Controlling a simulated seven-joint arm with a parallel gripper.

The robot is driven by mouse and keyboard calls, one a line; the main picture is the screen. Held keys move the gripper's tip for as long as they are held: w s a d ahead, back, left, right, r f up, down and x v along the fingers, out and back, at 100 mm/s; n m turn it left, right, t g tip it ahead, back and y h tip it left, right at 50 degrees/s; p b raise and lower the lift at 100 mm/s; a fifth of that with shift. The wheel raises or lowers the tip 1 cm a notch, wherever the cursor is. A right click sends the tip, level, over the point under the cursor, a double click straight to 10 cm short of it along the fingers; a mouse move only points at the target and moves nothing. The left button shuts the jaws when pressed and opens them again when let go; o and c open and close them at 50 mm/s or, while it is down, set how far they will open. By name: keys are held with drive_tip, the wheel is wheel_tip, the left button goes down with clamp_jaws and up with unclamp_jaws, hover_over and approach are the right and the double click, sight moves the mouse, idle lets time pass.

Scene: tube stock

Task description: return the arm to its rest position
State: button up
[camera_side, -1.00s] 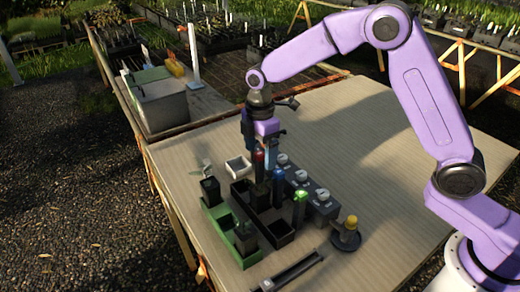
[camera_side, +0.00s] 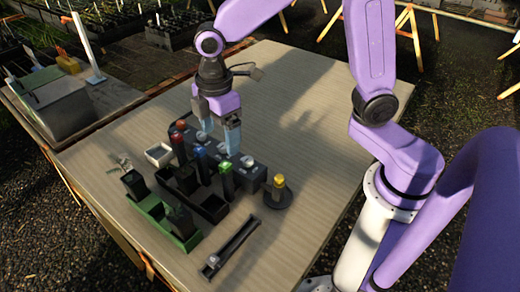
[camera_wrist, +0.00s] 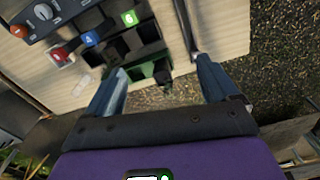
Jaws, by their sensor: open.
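My gripper (camera_side: 218,143) hangs from my purple arm above the table, near the row of tubes and the dark grey knob box. Its two pale blue fingers are spread apart with nothing between them. In the wrist view, the open fingers (camera_wrist: 160,70) frame the green holder's end and the gravel. The fingers partly cover the knob box (camera_side: 248,176).
A green holder (camera_side: 158,213) with black pots, a white dish (camera_side: 159,154), a yellow-topped piece on a round base (camera_side: 278,190) and a dark slotted bar (camera_side: 232,247) lie around the rack. The table (camera_side: 300,110) is bare behind the knob box.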

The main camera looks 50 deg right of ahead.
drive_tip(key=s+d+m, duration=0.1)
drive_tip(key=s+d, duration=0.4)
drive_tip(key=s, duration=0.5)
drive_tip(key=s+d+m, duration=0.2)
drive_tip(key=s+d, duration=0.4)
drive_tip(key=s, duration=0.4)
drive_tip(key=shift+d+r, duration=0.15)
drive_tip(key=shift+r, duration=0.3)
idle(0.4)
